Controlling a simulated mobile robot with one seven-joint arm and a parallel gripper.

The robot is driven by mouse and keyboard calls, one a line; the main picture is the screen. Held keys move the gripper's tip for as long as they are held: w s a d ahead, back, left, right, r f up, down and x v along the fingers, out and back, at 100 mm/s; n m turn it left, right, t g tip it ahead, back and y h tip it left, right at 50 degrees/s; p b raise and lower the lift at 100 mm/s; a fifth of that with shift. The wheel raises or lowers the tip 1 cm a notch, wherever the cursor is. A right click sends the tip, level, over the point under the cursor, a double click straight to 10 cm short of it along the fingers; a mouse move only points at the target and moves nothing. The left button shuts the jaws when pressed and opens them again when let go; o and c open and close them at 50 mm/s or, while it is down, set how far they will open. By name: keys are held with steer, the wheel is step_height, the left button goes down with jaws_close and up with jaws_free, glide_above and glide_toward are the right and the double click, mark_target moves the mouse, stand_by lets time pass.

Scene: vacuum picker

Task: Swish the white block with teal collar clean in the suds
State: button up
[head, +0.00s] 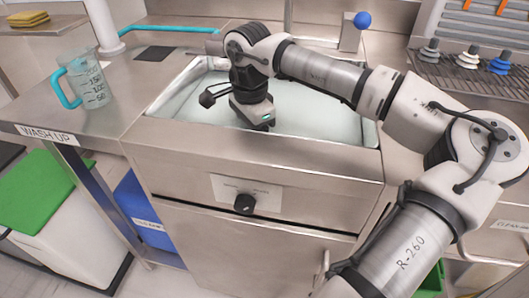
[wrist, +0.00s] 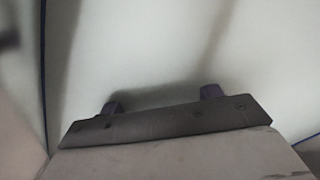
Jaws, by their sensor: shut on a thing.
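My gripper (head: 262,126) points down into the basin (head: 164,107) of pale, cloudy suds (head: 318,118), its fingers low at the liquid, near the front wall. In the wrist view two dark fingertips of my gripper (wrist: 161,100) show beyond the dark edge of its body, against the pale liquid. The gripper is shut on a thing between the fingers. The white block with teal collar cannot be made out in either view; what is held is hidden by the gripper and the cloudy suds.
A measuring jug with a teal handle (head: 86,82) stands on the left counter. A rack (head: 470,78) with several ringed pieces is at the back right. A blue ball (head: 362,20) tops a post behind the basin. The basin's front rim (head: 250,147) is close to my gripper.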

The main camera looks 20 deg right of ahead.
steer(key=shift+w+a, duration=0.35)
steer(key=shift+a, duration=0.15)
steer(key=shift+s+d, duration=0.55)
steer(key=shift+d, duration=0.3)
steer(key=shift+s+d, duration=0.6)
steer(key=shift+d, duration=0.2)
steer(key=shift+s+d, duration=0.55)
steer(key=shift+d, duration=0.3)
steer(key=shift+w+a, duration=0.55)
steer(key=shift+a, duration=0.3)
steer(key=shift+w+a, duration=0.6)
steer(key=shift+a, duration=0.2)
steer(key=shift+w+a, duration=0.55)
steer(key=shift+a, duration=0.3)
steer(key=shift+s+d, duration=0.55)
steer(key=shift+d, duration=0.3)
steer(key=shift+s+d, duration=0.6)
steer(key=shift+d, duration=0.2)
steer(key=shift+s+d, duration=0.55)
steer(key=shift+d, duration=0.3)
